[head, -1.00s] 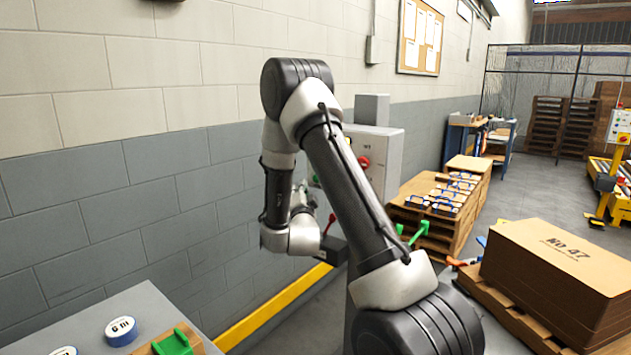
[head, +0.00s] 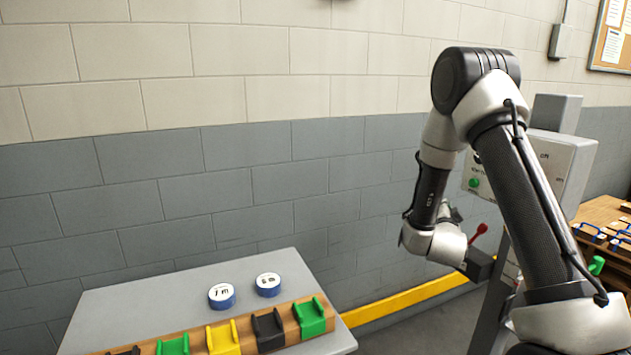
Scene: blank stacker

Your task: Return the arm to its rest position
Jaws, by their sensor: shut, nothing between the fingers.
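My arm (head: 525,185) fills the right side of the head view. It rises from the lower right to a dark elbow joint, then folds down to a silver wrist (head: 432,243). The wrist hangs in front of the grey wall, left of a grey control cabinet (head: 570,165). My gripper's fingers cannot be made out. They seem hidden behind the wrist, where only small dark parts show.
A grey table (head: 125,312) at lower left bears two round blue-and-white labelled discs (head: 221,296) and a wooden rack (head: 292,322) with green, yellow and black holders. A yellow rail (head: 400,301) runs along the wall.

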